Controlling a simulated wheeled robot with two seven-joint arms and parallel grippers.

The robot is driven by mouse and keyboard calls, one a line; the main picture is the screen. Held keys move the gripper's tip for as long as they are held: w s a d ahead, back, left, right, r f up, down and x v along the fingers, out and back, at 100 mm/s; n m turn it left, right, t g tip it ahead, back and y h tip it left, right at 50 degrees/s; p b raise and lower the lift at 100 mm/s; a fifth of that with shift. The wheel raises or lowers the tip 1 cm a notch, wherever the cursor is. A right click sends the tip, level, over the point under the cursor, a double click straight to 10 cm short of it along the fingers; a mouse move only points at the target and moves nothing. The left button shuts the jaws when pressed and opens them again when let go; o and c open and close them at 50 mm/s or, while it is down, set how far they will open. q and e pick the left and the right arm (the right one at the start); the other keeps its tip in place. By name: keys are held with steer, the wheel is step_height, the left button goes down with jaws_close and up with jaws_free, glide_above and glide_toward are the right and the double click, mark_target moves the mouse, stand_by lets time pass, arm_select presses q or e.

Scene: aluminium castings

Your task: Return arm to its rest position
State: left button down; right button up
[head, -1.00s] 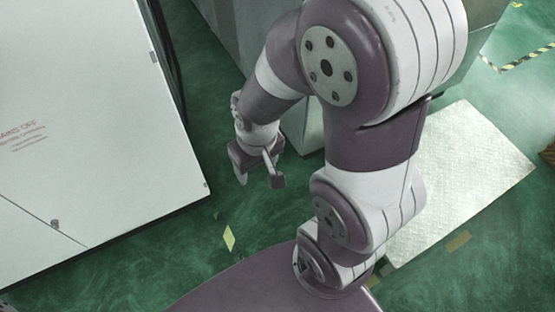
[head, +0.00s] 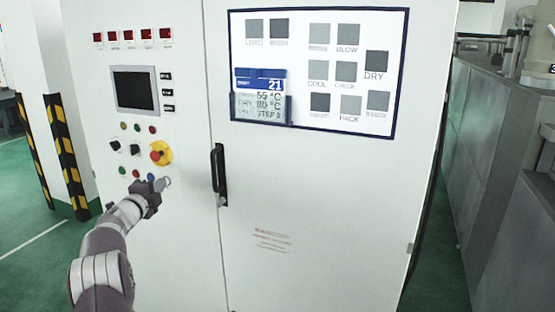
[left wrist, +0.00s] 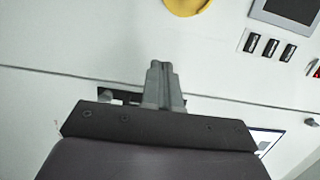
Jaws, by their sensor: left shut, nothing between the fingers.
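My left arm (head: 102,262) comes in from the lower left in the head view and reaches up to the front of a white control cabinet (head: 310,200). My left gripper (head: 165,184) is just below the row of coloured buttons and left of the black door handle (head: 219,175). In the left wrist view the two grey fingers of this gripper (left wrist: 160,72) are together, with nothing between them. The white cabinet face fills the view behind them. I cannot tell whether the fingertips touch the cabinet. My right gripper is not in view.
The cabinet carries a screen (head: 135,90), a red emergency stop on a yellow base (head: 161,153) and a blue-framed board (head: 301,112) with grey squares. Striped posts (head: 66,155) stand at left; grey machinery (head: 500,170) stands at right. Green floor (head: 30,270) shows at lower left.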

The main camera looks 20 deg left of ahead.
arm_select(q)
steer(key=s+a+f+n+g+y, duration=0.3)
steer(key=a+f+n+g+y, duration=0.1)
steer(key=f+n, duration=0.45)
steer(key=s+d+f+n+g, duration=0.6)
steer(key=s+d+f, duration=0.1)
steer(key=d+f, duration=0.15)
steer(key=s+d+n+g+h, duration=0.1)
steer(key=s+d+g+h, duration=0.1)
steer(key=s+d, duration=1.1)
steer(key=s+d+f+n+g+h, duration=0.1)
steer(key=s+d+g+h, duration=0.2)
steer(key=s+d, duration=1.1)
steer(key=d+g, duration=0.1)
steer(key=d, duration=0.6)
steer(key=shift+s+f+g+h, duration=0.15)
steer(key=shift+f+g+h, duration=0.05)
steer(key=shift+g+h, duration=0.1)
